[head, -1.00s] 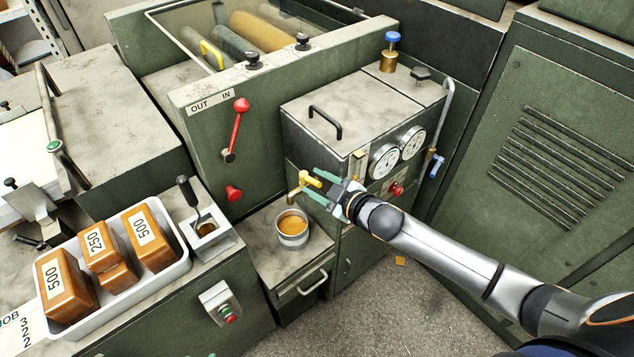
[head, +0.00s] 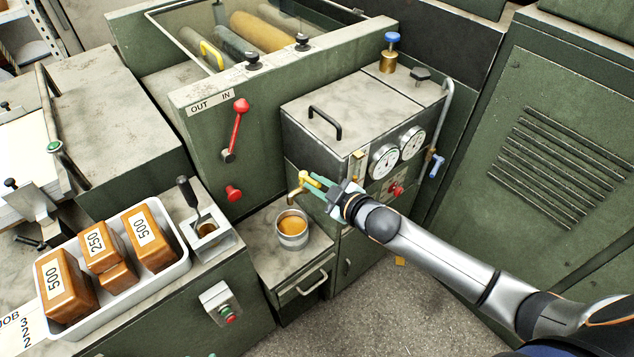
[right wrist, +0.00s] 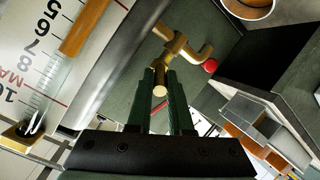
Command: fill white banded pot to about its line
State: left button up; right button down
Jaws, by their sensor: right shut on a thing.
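The pale pot (head: 292,240) stands upright on the low cabinet top below the brass tap (head: 297,189), with amber liquid inside below its rim. I cannot make out its line. Part of its rim shows at the top of the right wrist view (right wrist: 249,14). My right gripper (head: 319,182) is shut on the tap's brass handle (right wrist: 159,82), which sits between the green fingers. The spout (right wrist: 196,50) also shows in the right wrist view. I see no stream leaving it. My left gripper is not clearly in view.
A white tray (head: 178,273) with several amber blocks stands at the left, beside a metal holder (head: 222,243). Two gauges (head: 398,152) and a red knob (head: 396,188) are near my right gripper. A numbered scale (right wrist: 32,62) with an amber column shows in the right wrist view.

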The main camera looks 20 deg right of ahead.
jog(key=shift+s+a+m+h, duration=0.1)
jog(key=shift+a+m+h, duration=0.4)
jog(key=shift+h, duration=0.1)
jog(key=shift+a+m+t+h, duration=0.15)
jog(key=shift+m+t+h, duration=0.15)
jog(key=shift+m+h, duration=0.25)
jog(key=shift+a+m+h+b, duration=0.3)
jog(key=shift+m+h+b, duration=0.45)
jog(key=shift+h, duration=0.4)
jog(key=shift+r, duration=0.1)
jog(key=c, duration=0.8)
grip_release()
jog(key=shift+c, duration=0.2)
jog(key=shift+d, duration=0.1)
jog(key=shift+s, duration=0.1)
